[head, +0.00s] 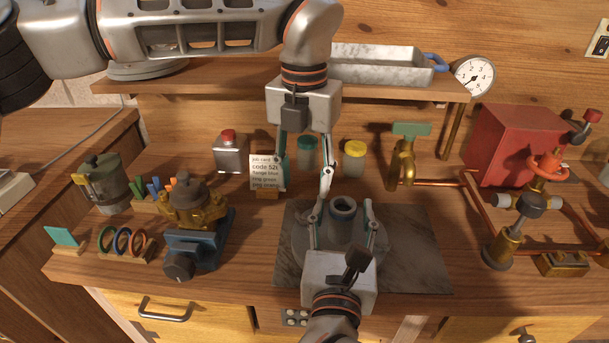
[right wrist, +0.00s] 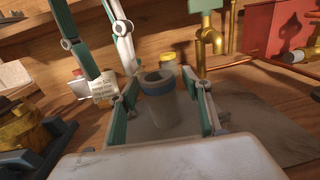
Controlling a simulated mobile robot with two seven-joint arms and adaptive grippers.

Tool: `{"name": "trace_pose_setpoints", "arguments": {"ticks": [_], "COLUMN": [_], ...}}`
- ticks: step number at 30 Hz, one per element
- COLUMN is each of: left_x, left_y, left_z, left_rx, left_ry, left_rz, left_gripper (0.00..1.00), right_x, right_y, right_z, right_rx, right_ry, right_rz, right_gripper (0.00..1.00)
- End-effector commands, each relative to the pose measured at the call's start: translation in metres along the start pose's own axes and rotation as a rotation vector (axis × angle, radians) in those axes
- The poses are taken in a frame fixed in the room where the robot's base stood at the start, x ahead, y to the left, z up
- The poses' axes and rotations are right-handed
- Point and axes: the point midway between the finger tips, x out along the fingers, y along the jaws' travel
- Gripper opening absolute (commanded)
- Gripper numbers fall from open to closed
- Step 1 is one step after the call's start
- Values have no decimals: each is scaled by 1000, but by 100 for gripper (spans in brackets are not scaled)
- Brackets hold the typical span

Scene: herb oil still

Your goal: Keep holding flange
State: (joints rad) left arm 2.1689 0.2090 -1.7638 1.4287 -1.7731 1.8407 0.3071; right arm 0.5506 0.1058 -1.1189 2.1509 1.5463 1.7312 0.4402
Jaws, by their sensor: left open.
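The flange appears to be the grey upright collar (head: 343,207) with an open bore, standing on a wide round grey base. In the right wrist view it is a grey cylinder with a blue band (right wrist: 158,90). My right gripper (head: 343,213) has one finger on each side of the collar, with gaps visible between; it looks open, and contact lower down is hidden. My left gripper (head: 304,168) is open and empty, pointing down behind and above the collar. Its fingers also show in the right wrist view (right wrist: 108,72).
A grey mat (head: 418,262) lies under the base. A job card (head: 266,172) stands behind left. A blue vise-like fixture (head: 195,250) and a ring rack (head: 127,252) are at left. Copper pipes (head: 433,181), a brass tap (head: 404,162) and a red box (head: 515,140) are at right.

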Motion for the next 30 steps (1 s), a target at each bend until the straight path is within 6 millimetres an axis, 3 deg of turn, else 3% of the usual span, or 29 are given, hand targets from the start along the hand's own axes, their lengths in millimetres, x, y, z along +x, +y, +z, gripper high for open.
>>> {"name": "trace_pose_setpoints", "arguments": {"ticks": [10, 24, 30], "left_x": [0, 0, 0], "left_y": [0, 0, 0], "left_z": [0, 0, 0], "left_rx": [-1, -1, -1], "left_ry": [0, 0, 0], "left_rz": [0, 0, 0], "left_gripper": [43, 43, 43], "right_x": [-10, -98, -117], "right_y": [1, 0, 0], "right_z": [0, -1, 0], "right_rx": [0, 1, 1], "right_ry": [1, 3, 0], "right_rz": [2, 1, 0], "right_gripper": [49, 49, 49]}}
